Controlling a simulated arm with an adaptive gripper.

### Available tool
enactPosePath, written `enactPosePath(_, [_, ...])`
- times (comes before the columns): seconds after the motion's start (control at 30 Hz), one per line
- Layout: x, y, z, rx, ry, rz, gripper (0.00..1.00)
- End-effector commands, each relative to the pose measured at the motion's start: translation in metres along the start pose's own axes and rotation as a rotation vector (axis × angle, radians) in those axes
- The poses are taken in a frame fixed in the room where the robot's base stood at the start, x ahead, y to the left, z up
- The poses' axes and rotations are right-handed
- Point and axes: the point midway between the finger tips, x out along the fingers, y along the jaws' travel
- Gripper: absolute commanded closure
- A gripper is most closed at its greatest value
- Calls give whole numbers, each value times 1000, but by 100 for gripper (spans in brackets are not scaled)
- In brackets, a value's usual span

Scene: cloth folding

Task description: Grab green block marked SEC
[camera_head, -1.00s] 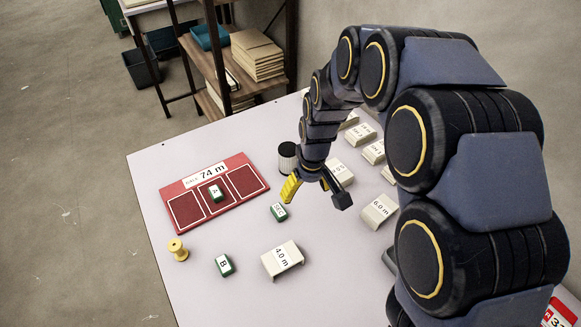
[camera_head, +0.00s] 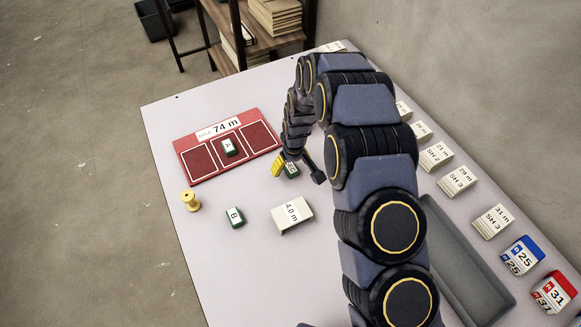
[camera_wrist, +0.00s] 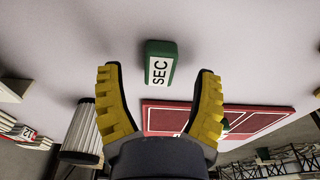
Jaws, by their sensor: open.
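The green block marked SEC (camera_wrist: 160,64) lies on the table, its white label facing up, in the wrist view just ahead of and between my fingers. In the head view the same block (camera_head: 291,170) is partly hidden by my gripper (camera_head: 298,170). My gripper also shows in the wrist view (camera_wrist: 160,88), with its two yellow ribbed fingers spread apart and nothing between their pads. The block appears apart from both fingers.
A red board (camera_head: 203,177) marked 74 m holds green block A (camera_head: 228,147). Green block B (camera_head: 235,217), a yellow spool (camera_head: 190,200) and a white 4.0 m block (camera_head: 292,214) lie nearby. A dark-topped ribbed cylinder (camera_wrist: 84,130) stands close to one finger.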

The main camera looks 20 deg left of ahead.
Motion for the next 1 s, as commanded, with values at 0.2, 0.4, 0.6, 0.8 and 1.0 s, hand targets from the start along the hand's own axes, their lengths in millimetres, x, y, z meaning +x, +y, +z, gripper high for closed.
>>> enactPosePath(0.2, [15, 0, 0, 1, 2, 0, 34])
enactPosePath(0.4, [14, 0, 0, 1, 2, 0, 60])
enactPosePath(0.6, [14, 0, 0, 1, 1, 0, 95])
enactPosePath(0.8, [14, 0, 0, 1, 0, 0, 95])
enactPosePath(1.0, [12, 0, 0, 1, 0, 0, 96])
